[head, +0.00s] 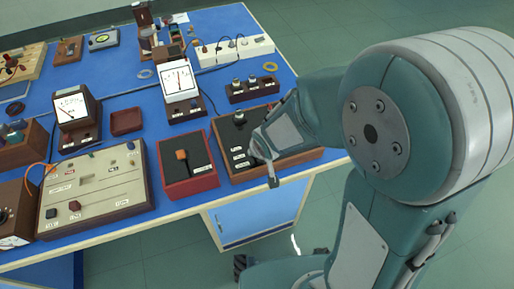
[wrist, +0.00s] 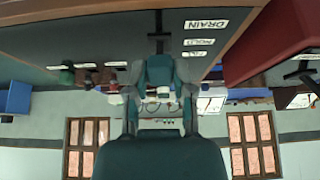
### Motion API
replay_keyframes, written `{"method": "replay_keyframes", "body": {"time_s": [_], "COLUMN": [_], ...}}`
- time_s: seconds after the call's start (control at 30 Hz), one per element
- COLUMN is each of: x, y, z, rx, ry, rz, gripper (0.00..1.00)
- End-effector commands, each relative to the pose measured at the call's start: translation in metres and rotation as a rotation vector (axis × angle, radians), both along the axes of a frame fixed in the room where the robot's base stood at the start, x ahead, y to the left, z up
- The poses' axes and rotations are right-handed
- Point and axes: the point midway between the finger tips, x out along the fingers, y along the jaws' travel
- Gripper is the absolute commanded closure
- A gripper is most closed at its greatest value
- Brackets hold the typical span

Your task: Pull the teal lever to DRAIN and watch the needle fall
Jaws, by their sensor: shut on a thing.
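My gripper (head: 262,150) is over the front right part of a dark panel in a wooden box (head: 300,156). In the wrist view, its fingers (wrist: 160,78) are shut on the teal lever (wrist: 160,68). My gripper and arm hide the lever in the head view. Beside the lever, the panel carries white labels: DRAIN (wrist: 206,24), HOLD (wrist: 198,42) and a partly covered one that seems to read FILL (wrist: 211,92). I cannot tell exactly which label the lever lines up with. A white meter (head: 181,80) behind the box shows a reddish needle close to upright.
A red-rimmed box (head: 188,185) with an orange-topped switch stands just left of the lever box. A beige panel (head: 95,190) and another meter (head: 72,108) are farther left. A block with knobs (head: 253,90) stands behind. The blue bench (head: 130,75) ends just in front.

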Motion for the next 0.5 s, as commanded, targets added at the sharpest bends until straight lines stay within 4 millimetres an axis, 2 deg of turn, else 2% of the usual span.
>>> {"method": "replay_keyframes", "body": {"time_s": [0.17, 0.2, 0.27, 0.3, 0.5], "x": [-0.0037, -0.0037, -0.0035, -0.0031, -0.0017], "y": [-0.0009, -0.0009, -0.0009, -0.0008, -0.0004], "z": [-0.0030, -0.0030, -0.0030, -0.0026, -0.0013], "rx": [-0.005, -0.005, -0.005, -0.005, -0.003], "ry": [0.012, 0.012, 0.012, 0.011, 0.006], "rz": [0.000, 0.000, 0.000, 0.000, 0.000], "gripper": [1.00, 0.64, 0.38, 0.34, 0.34]}}
